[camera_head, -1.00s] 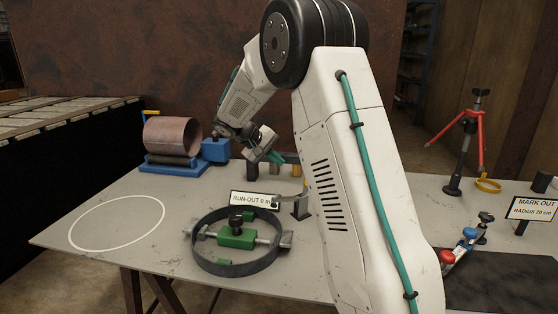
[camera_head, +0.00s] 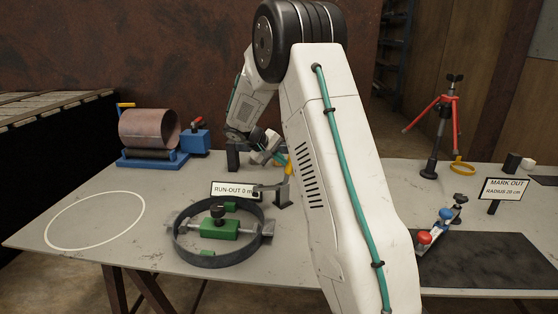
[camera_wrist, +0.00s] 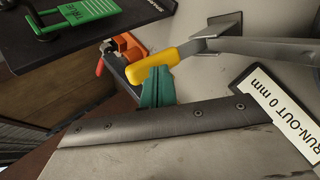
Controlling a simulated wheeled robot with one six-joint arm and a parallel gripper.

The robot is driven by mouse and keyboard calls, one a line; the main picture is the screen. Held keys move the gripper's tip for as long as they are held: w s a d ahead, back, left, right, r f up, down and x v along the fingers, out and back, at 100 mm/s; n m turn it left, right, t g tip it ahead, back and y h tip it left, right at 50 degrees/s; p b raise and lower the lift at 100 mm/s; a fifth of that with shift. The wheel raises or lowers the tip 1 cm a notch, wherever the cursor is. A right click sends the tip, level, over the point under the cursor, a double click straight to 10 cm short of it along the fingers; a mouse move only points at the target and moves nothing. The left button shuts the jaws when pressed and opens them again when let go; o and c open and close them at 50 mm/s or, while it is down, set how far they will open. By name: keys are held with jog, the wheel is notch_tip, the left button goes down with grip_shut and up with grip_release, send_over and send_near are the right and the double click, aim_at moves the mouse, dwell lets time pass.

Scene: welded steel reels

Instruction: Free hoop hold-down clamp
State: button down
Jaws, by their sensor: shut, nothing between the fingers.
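The hoop (camera_head: 190,250) is a dark ring lying on the table, with a green screw spreader (camera_head: 218,230) across its inside. The hold-down clamp (camera_head: 283,190) stands at its right, a grey clamp whose arm points toward the hoop's rim. Its yellow handle (camera_head: 290,166) is partly hidden by my arm. In the wrist view the yellow handle (camera_wrist: 165,64) joins the grey clamp arm (camera_wrist: 265,46). My gripper (camera_head: 277,158) is shut and empty, close to the handle. Its teal fingertips (camera_wrist: 157,78) appear just below the handle; I cannot tell whether they touch.
A run-out sign (camera_head: 233,189) stands behind the hoop. A blue roller stand (camera_head: 150,160) with a copper-coloured cylinder is at the back left. The table around the white circle (camera_head: 60,240) is clear.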

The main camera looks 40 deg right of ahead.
jog(key=shift+d+r+y, duration=0.1)
jog(key=shift+d+y, duration=0.8)
jog(key=shift+d, duration=0.15)
jog(key=shift+s+d+f+y, duration=0.15)
jog(key=shift+d+f+y, duration=0.05)
jog(key=shift+d+y, duration=0.9)
jog(key=shift+d+f+t+y, duration=0.15)
jog(key=shift+d+f+y, duration=0.25)
jog(key=shift+d+y, duration=0.35)
jog(key=shift+d+f+t+y, duration=0.15)
jog(key=shift+d+f+y, duration=0.2)
jog(key=shift+d+y, duration=0.35)
jog(key=shift+d, duration=0.1)
jog(key=shift+r, duration=0.1)
